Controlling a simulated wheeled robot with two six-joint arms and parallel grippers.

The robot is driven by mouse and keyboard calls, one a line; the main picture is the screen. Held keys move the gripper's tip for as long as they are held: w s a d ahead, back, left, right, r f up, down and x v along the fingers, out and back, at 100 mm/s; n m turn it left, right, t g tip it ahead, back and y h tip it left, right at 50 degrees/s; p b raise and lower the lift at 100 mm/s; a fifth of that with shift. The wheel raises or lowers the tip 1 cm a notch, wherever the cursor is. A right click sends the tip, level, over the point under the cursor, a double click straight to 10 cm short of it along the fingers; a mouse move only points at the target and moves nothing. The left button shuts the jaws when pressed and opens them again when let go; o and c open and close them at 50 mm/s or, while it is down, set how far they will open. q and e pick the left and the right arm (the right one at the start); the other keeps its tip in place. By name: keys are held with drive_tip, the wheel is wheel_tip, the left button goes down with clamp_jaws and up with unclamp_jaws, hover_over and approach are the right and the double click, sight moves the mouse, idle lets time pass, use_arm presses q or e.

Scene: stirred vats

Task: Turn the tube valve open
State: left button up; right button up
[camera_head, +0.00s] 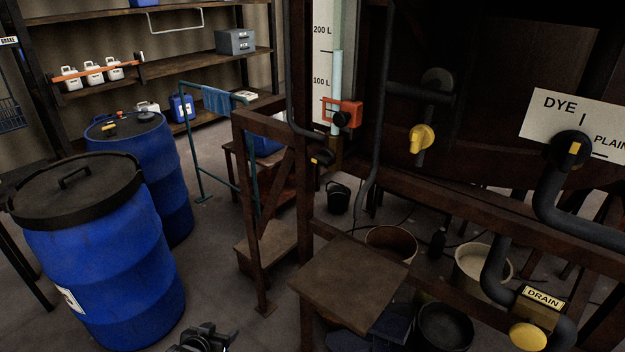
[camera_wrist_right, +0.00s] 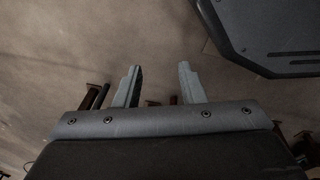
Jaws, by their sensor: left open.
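A clear gauge tube (camera_head: 337,75) stands against a white scale marked 200 L and 100 L in the head view. Near its lower end is a red-orange clip (camera_head: 343,112) with a black knob on its front. Just below and left, a small black valve (camera_head: 322,157) with a yellow mark sits by a dark hose; I cannot tell which of the two is the tube valve. My left gripper (camera_head: 205,340) is at the bottom edge, open, far below and left of both. My right gripper (camera_wrist_right: 157,80) is open and empty over bare floor in the wrist view.
Blue drums (camera_head: 105,265) stand at left. A wooden stand (camera_head: 345,275) and frame beams lie below the valves. A yellow-handled valve (camera_head: 422,138), a DYE/PLAIN dial (camera_head: 569,149) and a DRAIN valve (camera_head: 528,335) are to the right.

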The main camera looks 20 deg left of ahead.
sight(318, 161)
use_arm(q)
drive_tip(key=w+d+r+m+t+h, duration=0.1)
drive_tip(key=w+d+r, duration=0.1)
drive_tip(key=r, duration=0.6)
drive_tip(key=w+d+r+t+p, duration=0.1)
drive_tip(key=w+r+t, duration=0.15)
drive_tip(key=r, duration=0.55)
drive_tip(key=w+d+r+m+t+h, duration=0.1)
drive_tip(key=w+d+r, duration=0.15)
drive_tip(key=r, duration=0.55)
drive_tip(key=s+d+r+m+t+h+p, duration=0.1)
drive_tip(key=d+r+m+h, duration=0.2)
drive_tip(key=r, duration=0.7)
drive_tip(key=s+d+r+t+h+p, duration=0.15)
drive_tip(key=d+r, duration=0.35)
drive_tip(key=r, duration=0.5)
drive_tip(key=shift+g+h, duration=0.3)
drive_tip(key=shift+h, duration=0.15)
drive_tip(key=p+x, duration=0.1)
drive_tip(key=x, duration=1.4)
drive_tip(key=shift+d, duration=0.25)
drive_tip(key=shift+w+d+f, duration=0.1)
drive_tip(key=shift+w+d, duration=0.15)
drive_tip(key=shift+w, duration=0.4)
use_arm(e)
drive_tip(key=r, duration=0.3)
drive_tip(key=s+r, duration=0.1)
drive_tip(key=r, duration=0.1)
drive_tip(key=shift+d+r, duration=0.1)
drive_tip(key=shift+d, duration=0.2)
